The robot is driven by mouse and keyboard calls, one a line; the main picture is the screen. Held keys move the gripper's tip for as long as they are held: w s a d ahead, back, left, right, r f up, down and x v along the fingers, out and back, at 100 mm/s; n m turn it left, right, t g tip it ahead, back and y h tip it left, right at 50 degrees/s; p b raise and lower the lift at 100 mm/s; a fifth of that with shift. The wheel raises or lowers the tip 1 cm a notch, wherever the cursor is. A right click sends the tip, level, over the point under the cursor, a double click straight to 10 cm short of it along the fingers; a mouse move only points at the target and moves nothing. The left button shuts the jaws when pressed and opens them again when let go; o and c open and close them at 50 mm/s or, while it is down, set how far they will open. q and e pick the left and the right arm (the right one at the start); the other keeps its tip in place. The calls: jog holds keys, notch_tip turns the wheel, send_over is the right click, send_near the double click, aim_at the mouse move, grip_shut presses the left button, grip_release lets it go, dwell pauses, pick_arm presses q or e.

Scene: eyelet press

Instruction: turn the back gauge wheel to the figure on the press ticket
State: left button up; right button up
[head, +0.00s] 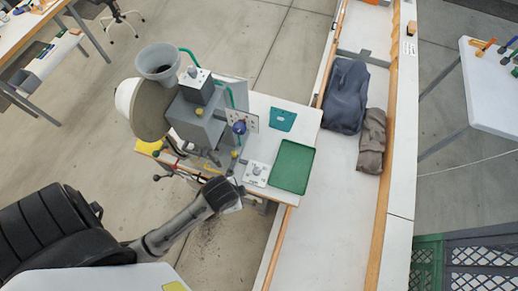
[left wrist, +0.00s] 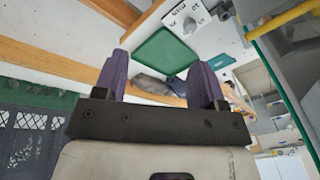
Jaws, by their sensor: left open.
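The grey eyelet press (head: 200,120) stands at the left end of a white bench, with a funnel hopper and a large round beige disc (head: 152,110) on it. My left gripper (head: 222,194) is just left of and below the white box. In the left wrist view its purple fingers (left wrist: 160,64) are apart, with nothing between them.
A green tray (head: 292,167) lies right of the white box, and a teal pouch (head: 282,119) lies behind it. A long white channel with wooden edges holds dark cloth bundles (head: 345,95) further right. A green crate (head: 428,262) stands at the lower right.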

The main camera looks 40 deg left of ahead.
pick_arm(q)
jog(key=w+f+m+g+y+b, duration=0.1)
jog(key=w+f+m+b, duration=0.1)
jog(key=w+f+m, duration=0.4)
jog(key=m+g+y+b, duration=0.1)
jog(key=m+y+b, duration=0.15)
jog(key=m, duration=0.35)
send_near(257, 171)
jog(key=shift+y, duration=0.25)
jog(key=x, duration=0.8)
jog(key=shift+d, duration=0.2)
jog(key=shift+x, duration=0.8)
jog(key=shift+g, duration=0.3)
jog(key=c, duration=0.9)
